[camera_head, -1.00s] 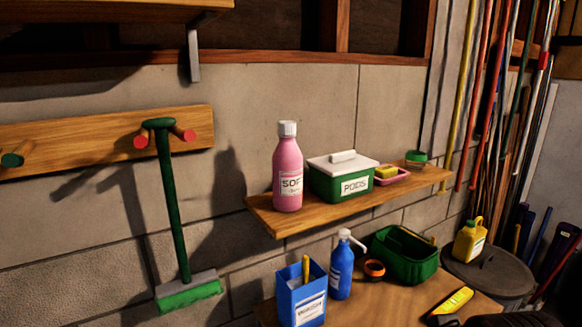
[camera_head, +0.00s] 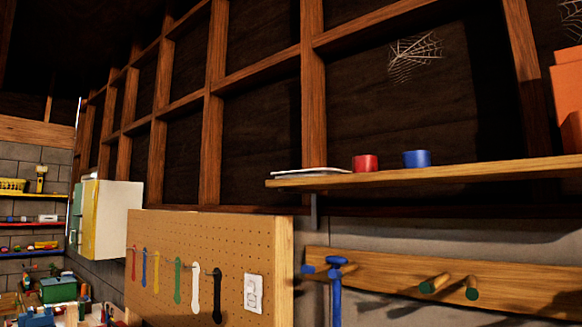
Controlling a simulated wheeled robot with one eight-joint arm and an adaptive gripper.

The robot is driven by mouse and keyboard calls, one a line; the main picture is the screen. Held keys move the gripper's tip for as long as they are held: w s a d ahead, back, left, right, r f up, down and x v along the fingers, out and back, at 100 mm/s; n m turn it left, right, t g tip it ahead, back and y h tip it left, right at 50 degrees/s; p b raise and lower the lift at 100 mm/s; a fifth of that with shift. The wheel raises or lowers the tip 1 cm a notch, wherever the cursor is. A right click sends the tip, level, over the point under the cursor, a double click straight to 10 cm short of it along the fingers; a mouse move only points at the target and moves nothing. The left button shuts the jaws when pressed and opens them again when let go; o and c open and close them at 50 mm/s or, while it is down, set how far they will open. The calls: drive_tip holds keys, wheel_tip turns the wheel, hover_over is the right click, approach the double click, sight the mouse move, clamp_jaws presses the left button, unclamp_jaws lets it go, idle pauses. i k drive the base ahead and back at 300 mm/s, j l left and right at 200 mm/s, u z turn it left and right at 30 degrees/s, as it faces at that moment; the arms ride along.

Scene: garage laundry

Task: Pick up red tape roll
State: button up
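A small red roll (camera_head: 365,162), which looks like the red tape roll, sits on a high wooden shelf (camera_head: 450,174) right of the middle. It is seen from slightly below, so its top and any hole are hidden. A similar blue roll (camera_head: 417,158) sits just to its right, with a small gap between them. My gripper is not in view.
Flat white sheets (camera_head: 312,171) lie at the shelf's left end, left of the red roll. An orange box (camera_head: 567,97) stands at the far right. Below are a pegboard (camera_head: 230,250) with hanging tools and a peg rail (camera_head: 400,270) with a blue-handled tool.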

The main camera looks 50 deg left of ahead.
sight(360, 164)
drive_tip(key=u, duration=1.7)
drive_tip(key=k+l+z, duration=0.2)
drive_tip(key=z, duration=0.15)
drive_tip(key=k+l+z, duration=0.25)
drive_tip(key=z, duration=0.15)
